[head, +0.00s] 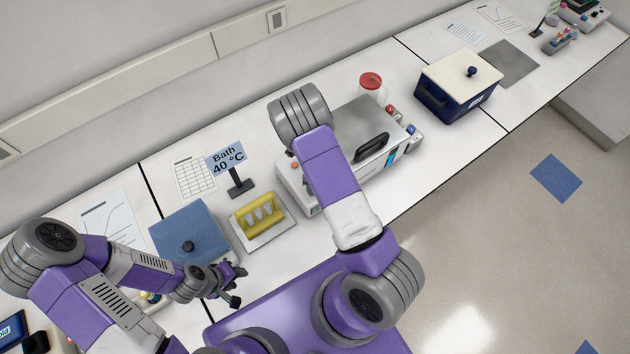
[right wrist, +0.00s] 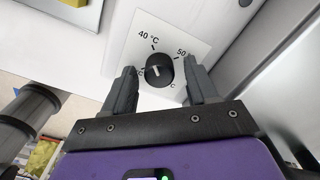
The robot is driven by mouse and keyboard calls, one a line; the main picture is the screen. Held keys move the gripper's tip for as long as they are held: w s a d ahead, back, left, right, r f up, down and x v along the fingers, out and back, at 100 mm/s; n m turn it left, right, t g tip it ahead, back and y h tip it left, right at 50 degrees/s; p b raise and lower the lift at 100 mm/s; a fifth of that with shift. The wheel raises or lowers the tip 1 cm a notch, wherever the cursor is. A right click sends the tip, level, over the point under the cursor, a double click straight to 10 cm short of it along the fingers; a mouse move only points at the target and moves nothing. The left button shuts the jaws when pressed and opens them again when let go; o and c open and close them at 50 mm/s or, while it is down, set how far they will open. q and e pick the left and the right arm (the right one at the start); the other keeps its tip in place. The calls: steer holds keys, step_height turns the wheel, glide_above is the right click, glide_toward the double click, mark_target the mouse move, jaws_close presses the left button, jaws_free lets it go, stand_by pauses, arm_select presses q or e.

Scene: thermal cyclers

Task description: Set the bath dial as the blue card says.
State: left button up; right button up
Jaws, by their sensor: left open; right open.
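The blue card (head: 226,158) stands on a black post at the back of the bench and reads "Bath 40 °C". The steel bath (head: 372,122) with a black lid handle is partly behind my right arm in the head view. The black dial (right wrist: 159,70) sits on a white plate marked 40 °C and 50 °C; other marks are partly hidden. A short white mark shows on the dial, but I cannot tell exactly where it points. My right gripper (right wrist: 161,74) is open, its fingers on either side of the dial. My left gripper (head: 238,286) is open and empty.
A yellow rack (head: 262,216) on a pale block and a blue lidded box (head: 189,243) stand left of the bath. A dark blue box with a cream lid (head: 459,83) and a red-capped jar (head: 371,81) are right of and behind it.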

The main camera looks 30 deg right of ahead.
step_height(320, 180, up, 8)
steer(key=shift+f+p, duration=0.2)
steer(key=shift+p, duration=0.2)
steer(key=shift+s+f, duration=0.1)
stand_by(0.5)
